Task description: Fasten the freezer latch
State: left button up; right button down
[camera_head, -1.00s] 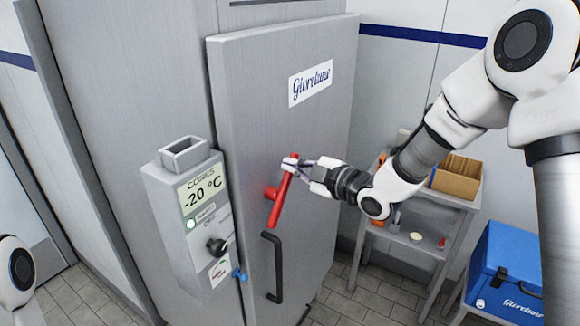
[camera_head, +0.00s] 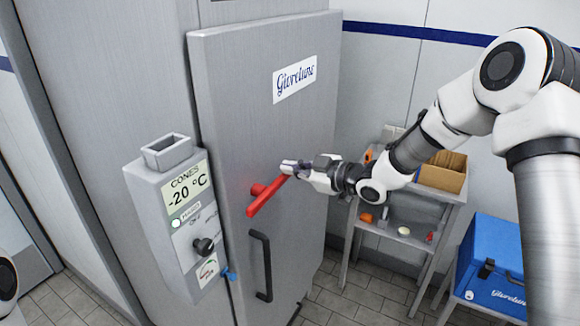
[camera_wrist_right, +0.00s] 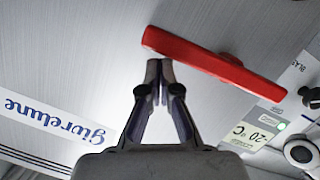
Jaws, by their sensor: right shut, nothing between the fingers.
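The freezer door (camera_head: 240,110) is grey and appears flush with its cabinet. The red latch lever (camera_head: 262,199) is on the door above the black handle and lies at a slant, its upper right end by my right gripper. My right gripper (camera_head: 286,168) is shut and empty at that end. In the right wrist view the red lever (camera_wrist_right: 220,66) crosses just beyond the closed fingertips (camera_wrist_right: 160,64); whether they touch it I cannot tell. My left gripper is out of view; only a bit of my left arm shows at the left edge.
A grey control box (camera_head: 180,225) reading -20 °C, with a black knob (camera_head: 204,246), stands left of the door. The black door handle (camera_head: 262,265) juts out below the lever. A shelf cart (camera_head: 405,195) with a cardboard box and a blue cooler (camera_head: 490,265) stand at the right.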

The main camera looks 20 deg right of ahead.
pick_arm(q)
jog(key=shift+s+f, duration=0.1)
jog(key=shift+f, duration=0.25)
pick_arm(e)
jog(key=shift+f, duration=0.45)
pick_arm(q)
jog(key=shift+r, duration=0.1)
pick_arm(e)
jog(key=r, duration=0.1)
jog(key=r+p, duration=0.2)
jog(key=r, duration=0.1)
jog(key=shift+w, duration=0.3)
pick_arm(q)
jog(key=b, duration=0.1)
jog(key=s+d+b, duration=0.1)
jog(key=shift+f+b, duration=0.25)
jog(key=shift+b, duration=0.1)
pick_arm(e)
jog(key=v, duration=1)
jog(key=shift+d+r, duration=0.4)
jog(key=shift+d, duration=0.1)
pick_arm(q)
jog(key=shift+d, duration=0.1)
pick_arm(e)
jog(key=shift+w+f, duration=0.1)
jog(key=shift+w, duration=0.05)
